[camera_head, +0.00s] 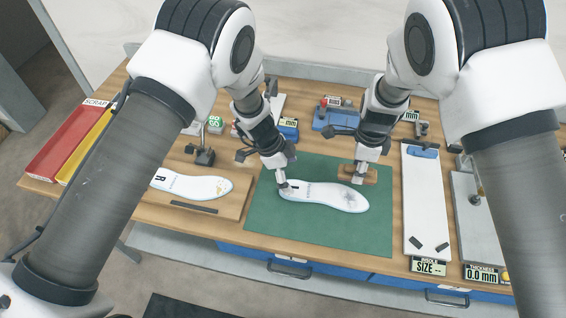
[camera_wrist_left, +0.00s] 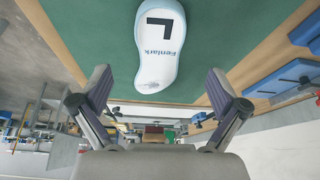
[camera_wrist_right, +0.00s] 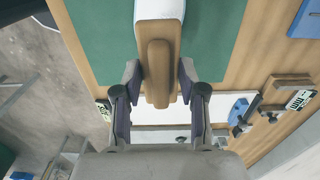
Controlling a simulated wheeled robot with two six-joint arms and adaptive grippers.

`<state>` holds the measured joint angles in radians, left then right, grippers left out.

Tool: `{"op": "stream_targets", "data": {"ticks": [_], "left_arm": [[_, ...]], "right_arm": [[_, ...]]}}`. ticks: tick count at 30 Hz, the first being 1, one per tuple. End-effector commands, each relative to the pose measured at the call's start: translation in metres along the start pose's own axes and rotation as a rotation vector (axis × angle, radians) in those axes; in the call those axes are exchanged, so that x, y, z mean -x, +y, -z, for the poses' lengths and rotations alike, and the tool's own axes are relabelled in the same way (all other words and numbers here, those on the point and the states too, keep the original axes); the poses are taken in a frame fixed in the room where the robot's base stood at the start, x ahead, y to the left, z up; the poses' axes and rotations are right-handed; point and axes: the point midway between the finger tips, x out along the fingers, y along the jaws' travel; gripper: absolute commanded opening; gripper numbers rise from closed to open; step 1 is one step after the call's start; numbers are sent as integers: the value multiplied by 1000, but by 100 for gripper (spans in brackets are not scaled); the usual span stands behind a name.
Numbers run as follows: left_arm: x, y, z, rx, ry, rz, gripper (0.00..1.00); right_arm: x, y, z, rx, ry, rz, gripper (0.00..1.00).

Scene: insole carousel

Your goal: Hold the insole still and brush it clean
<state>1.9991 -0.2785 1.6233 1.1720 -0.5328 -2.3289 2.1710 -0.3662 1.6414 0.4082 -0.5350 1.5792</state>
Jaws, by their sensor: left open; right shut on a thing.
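A white insole (camera_head: 325,195) lies flat on the green mat (camera_head: 270,225), with dark specks on its right part. In the left wrist view the insole (camera_wrist_left: 160,55) shows a black L and the word Fenlark at its end. My left gripper (camera_head: 283,184) is at the insole's left end; in its wrist view the open fingers (camera_wrist_left: 160,80) stand apart with nothing between them. My right gripper (camera_head: 359,180) is shut on a brown wooden brush (camera_head: 370,175) at the insole's upper right edge. The brush (camera_wrist_right: 158,70) sits between both fingertips. Whether its bristles touch the insole is hidden.
Another insole (camera_head: 192,184), marked R, lies on a wooden board left of the mat. A red scrap bin (camera_head: 68,140) and a yellow bin stand at the far left. A white size board (camera_head: 425,200) lies right of the mat. The mat's front part is clear.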

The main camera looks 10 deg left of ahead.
Motion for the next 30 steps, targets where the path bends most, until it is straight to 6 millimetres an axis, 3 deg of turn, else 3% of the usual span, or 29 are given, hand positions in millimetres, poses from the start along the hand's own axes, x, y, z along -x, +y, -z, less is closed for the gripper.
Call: {"op": "stream_targets", "data": {"ticks": [3,9,19,24,25,30], "left_arm": [[-29,1,0,0,-1,-2,98],[-58,0,0,1,-1,1,98],[-64,0,-1,2,-2,1,98],[-64,0,-1,2,-2,1,38],[-64,0,-1,2,-2,0,34],[-64,0,-1,2,-2,0,34]], "right_arm": [[0,0,0,0,0,0,13],[0,0,0,0,0,0,13],[0,0,0,0,0,0,13],[0,0,0,0,0,0,13],[0,0,0,0,0,0,13],[0,0,0,0,0,0,13]]}}
